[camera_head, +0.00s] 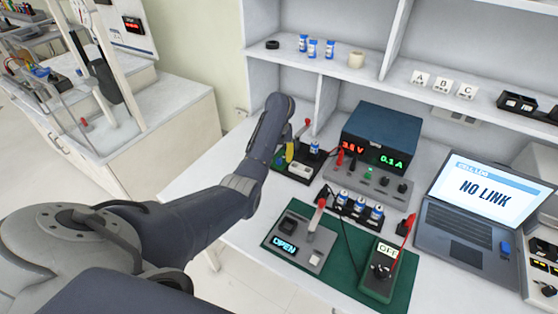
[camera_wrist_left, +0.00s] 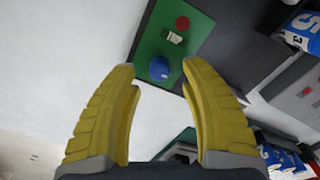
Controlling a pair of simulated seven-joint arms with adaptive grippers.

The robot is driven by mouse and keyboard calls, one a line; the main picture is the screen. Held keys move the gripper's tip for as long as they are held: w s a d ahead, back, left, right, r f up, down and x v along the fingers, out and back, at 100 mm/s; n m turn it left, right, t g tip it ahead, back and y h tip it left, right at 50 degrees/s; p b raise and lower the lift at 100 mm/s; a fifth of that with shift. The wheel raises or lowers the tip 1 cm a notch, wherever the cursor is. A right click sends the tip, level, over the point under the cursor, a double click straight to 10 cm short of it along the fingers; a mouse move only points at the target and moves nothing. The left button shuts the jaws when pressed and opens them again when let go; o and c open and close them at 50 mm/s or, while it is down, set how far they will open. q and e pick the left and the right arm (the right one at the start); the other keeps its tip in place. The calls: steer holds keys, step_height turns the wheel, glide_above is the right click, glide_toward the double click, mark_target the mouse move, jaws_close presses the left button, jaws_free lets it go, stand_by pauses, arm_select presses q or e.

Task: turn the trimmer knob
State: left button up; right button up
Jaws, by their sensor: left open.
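In the left wrist view a blue round knob (camera_wrist_left: 160,68), likely the trimmer knob, sits on a green board (camera_wrist_left: 150,40). My left gripper (camera_wrist_left: 158,78) has two yellow fingers, open and empty. The knob shows in the gap between the fingertips; I cannot tell how far beyond them it lies. In the head view my left gripper (camera_head: 290,151) is over the left side of a dark tray (camera_head: 311,178) on the bench, and my arm hides much of the board and the knob. My right gripper is in neither view.
A red button (camera_wrist_left: 183,23) and a small pale part (camera_wrist_left: 174,38) are on the board near the knob. A power supply (camera_head: 382,137) stands behind the tray. Blue-labelled bottles (camera_head: 359,207), a green mat (camera_head: 343,268) and a laptop (camera_head: 468,225) lie to the right.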

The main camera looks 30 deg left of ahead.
arm_select(q)
steer(key=shift+f, duration=1.05)
steer(key=shift+o, duration=0.2)
jaws_close()
steer(key=shift+f, duration=0.1)
